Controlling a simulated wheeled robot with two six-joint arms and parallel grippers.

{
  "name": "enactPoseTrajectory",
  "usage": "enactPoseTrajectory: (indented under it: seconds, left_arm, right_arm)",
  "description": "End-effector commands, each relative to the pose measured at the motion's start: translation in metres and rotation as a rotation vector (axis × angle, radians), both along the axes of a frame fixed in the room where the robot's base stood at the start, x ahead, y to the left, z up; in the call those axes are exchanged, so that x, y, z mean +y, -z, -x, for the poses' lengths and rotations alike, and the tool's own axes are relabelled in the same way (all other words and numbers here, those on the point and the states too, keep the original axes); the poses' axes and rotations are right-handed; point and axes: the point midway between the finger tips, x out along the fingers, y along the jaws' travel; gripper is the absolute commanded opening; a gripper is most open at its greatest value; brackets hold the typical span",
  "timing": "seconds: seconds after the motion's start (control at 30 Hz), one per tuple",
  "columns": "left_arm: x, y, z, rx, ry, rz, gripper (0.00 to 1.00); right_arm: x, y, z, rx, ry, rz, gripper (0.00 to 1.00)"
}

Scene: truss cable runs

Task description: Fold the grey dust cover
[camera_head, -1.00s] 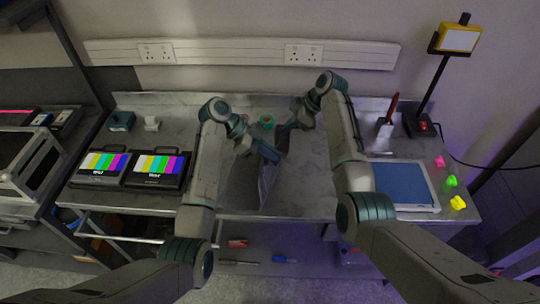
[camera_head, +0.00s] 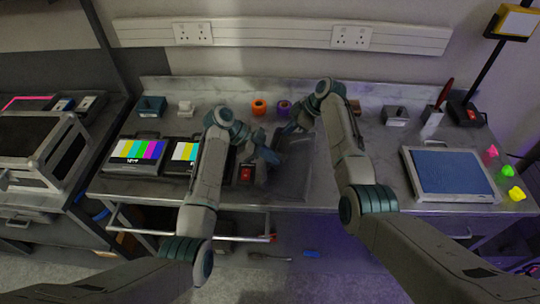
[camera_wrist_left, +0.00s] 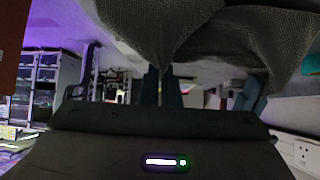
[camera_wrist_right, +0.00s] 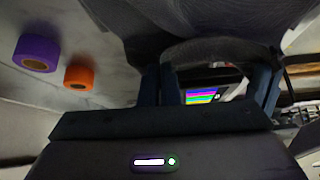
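The grey dust cover (camera_head: 293,168) is a dull sheet over the middle of the bench, between my two arms, and it partly blends with the bench top. In the left wrist view its grey mesh cloth (camera_wrist_left: 210,35) fills the top and narrows to a point between the fingertips. My left gripper (camera_head: 274,158) is shut on it at the cover's left side. My right gripper (camera_head: 287,130) is above and slightly right of the left one. In the right wrist view its fingertips (camera_wrist_right: 160,72) are close together at the cloth's edge (camera_wrist_right: 215,45), apparently pinching it. The arms hide parts of the cover.
Two colour-bar monitors (camera_head: 137,152) stand left. A box with a red top (camera_head: 246,174) is beside my left gripper. Orange (camera_head: 259,107) and purple (camera_head: 284,107) tape rolls stand behind. A blue-faced panel (camera_head: 450,172) lies right, with bare bench between it and the cover.

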Motion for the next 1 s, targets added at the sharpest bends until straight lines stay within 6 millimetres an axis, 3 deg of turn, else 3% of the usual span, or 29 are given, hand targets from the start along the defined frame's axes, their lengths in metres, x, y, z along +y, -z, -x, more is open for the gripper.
enactPoseTrajectory:
  seconds: [0.07,0.13,0.87,1.0]
  left_arm:
    - [0.000,0.012,0.000,0.000,0.000,0.000,0.00]
    - [0.001,0.015,0.005,-0.001,0.000,0.000,0.09]
    - [0.007,0.011,0.048,-0.002,-0.004,-0.004,0.81]
    - [0.007,0.011,0.049,0.000,-0.004,-0.005,0.84]
  right_arm:
    - [0.000,0.012,0.000,-0.001,-0.001,0.000,0.00]
    - [-0.001,0.014,-0.004,0.000,0.000,0.000,0.09]
    - [-0.011,0.009,-0.035,0.001,0.015,0.001,0.81]
    - [-0.011,0.010,-0.035,0.001,0.016,0.001,0.84]
